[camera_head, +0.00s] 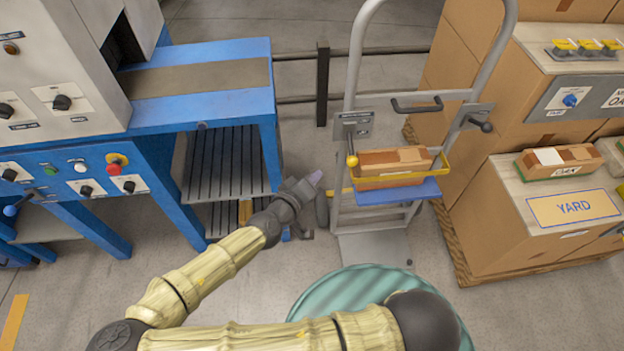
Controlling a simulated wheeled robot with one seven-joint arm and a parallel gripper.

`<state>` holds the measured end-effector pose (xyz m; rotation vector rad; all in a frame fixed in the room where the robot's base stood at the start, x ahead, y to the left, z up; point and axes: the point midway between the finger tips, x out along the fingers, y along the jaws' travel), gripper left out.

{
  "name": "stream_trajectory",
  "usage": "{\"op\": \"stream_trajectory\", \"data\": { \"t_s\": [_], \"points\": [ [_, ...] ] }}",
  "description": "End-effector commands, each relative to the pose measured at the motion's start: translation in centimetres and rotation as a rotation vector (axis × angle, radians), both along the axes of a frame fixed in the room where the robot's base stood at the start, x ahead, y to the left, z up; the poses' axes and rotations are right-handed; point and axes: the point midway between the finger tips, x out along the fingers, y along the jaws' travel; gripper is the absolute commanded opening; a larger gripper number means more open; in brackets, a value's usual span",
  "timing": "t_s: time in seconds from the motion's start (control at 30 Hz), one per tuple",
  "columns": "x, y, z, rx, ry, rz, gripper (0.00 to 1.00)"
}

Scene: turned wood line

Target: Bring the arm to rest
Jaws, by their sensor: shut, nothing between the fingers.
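My gripper (316,178) is at the end of my arm, in the middle of the head view. It is shut, with nothing seen between its fingers. It hangs in front of the gap between the blue machine (268,145) and the grey hand truck (343,195). My arm, in a yellowish ribbed cover, reaches from the lower right across the bottom and up to the gripper. Whether the gripper touches anything cannot be told from this view.
A wooden block (558,160) lies on the carton marked YARD (530,235) at right. A machine panel (85,175) with knobs and a red button stands left. Bare floor (110,305) shows lower left.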

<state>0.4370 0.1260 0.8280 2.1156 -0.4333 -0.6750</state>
Motion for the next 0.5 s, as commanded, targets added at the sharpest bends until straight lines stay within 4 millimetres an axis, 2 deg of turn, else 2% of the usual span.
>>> {"op": "stream_trajectory", "data": {
  "t_s": [0.13,0.5],
  "points": [
    [-0.58,0.33,0.16,0.001,-0.001,0.000,0.00],
    [-0.59,0.32,0.17,0.002,0.000,-0.001,0.00]
  ]
}}
